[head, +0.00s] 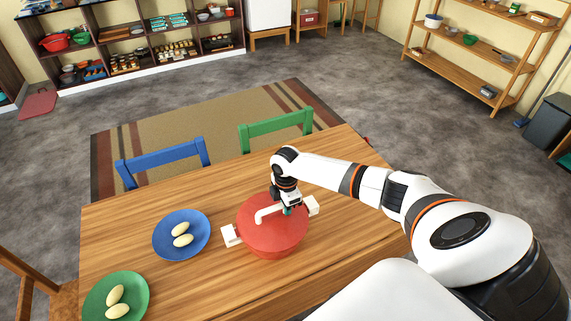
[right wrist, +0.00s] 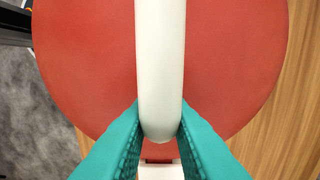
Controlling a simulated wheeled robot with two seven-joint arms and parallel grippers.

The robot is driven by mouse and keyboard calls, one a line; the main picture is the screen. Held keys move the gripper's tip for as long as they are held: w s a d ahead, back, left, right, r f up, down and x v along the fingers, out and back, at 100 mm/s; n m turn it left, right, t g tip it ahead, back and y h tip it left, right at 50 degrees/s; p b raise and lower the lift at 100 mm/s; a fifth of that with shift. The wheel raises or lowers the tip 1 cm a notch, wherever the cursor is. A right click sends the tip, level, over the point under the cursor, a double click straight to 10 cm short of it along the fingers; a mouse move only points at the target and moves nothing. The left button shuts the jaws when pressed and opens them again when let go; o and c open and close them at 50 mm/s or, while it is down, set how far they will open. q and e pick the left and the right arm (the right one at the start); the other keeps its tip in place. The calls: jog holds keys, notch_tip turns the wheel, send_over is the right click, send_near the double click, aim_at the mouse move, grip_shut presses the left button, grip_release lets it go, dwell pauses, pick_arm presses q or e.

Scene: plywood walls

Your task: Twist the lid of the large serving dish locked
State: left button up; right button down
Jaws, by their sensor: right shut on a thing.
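The large serving dish (head: 272,252) is red and round with white side handles, and stands on the wooden table near its right end. Its red lid (head: 256,235) sits on top with a white bar handle (head: 268,213). My right gripper (head: 289,209) is over the lid, shut on the right part of this handle. In the right wrist view, its teal fingers (right wrist: 160,135) press the white handle (right wrist: 160,60) from both sides, with the red lid (right wrist: 85,70) below. Whether the lid is locked cannot be told. My left gripper is not in view.
On the table (head: 200,275), a blue plate (head: 162,240) and a green plate (head: 92,305) each hold two pale oval items. Blue (head: 160,163) and green (head: 275,127) chairs stand at the far edge. Bare tabletop lies left of the dish.

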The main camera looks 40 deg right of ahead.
dwell(0.4)
jog(key=c, duration=1.3)
grip_release()
jog(key=shift+o, duration=0.2)
